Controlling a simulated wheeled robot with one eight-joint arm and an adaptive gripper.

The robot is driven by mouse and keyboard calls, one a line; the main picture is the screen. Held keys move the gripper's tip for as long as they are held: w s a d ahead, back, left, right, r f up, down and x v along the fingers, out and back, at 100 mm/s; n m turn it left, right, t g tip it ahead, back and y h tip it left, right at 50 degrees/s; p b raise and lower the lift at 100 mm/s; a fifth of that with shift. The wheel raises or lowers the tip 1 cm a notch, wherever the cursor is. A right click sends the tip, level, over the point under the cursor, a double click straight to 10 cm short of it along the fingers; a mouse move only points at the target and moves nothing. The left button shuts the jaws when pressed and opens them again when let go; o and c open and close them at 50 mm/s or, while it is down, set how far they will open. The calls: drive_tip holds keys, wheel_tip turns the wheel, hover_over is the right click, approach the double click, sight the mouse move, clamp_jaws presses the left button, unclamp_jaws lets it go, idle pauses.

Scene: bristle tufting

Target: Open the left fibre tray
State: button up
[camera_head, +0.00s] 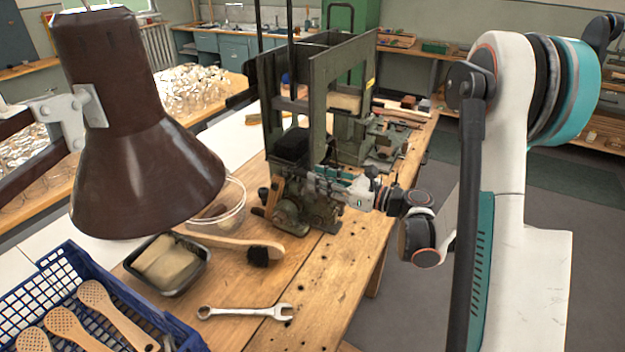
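The dark green tufting machine (318,95) stands on the wooden bench. A black box-like part (290,146) sits low on its left side; it may be the left fibre tray, but I cannot tell whether it is open or shut. My gripper (316,184) reaches in from the right, low at the front of the machine, just below and right of that black part. It overlaps the machine's metalwork in the picture, so I cannot tell whether it touches anything. Its fingers are small and merge with the parts behind them; their opening is not clear.
A brown lamp shade (145,165) hangs large at the left. A blue crate (75,262) with wooden brush bodies, a black tray (195,270), a brush (225,241), a clear bowl (236,210) and a wrench (245,312) are on the bench (330,290). Its front right is bare.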

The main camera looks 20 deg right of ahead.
drive_tip(key=shift+x, duration=1.4)
drive_tip(key=shift+c, duration=0.3)
clamp_jaws()
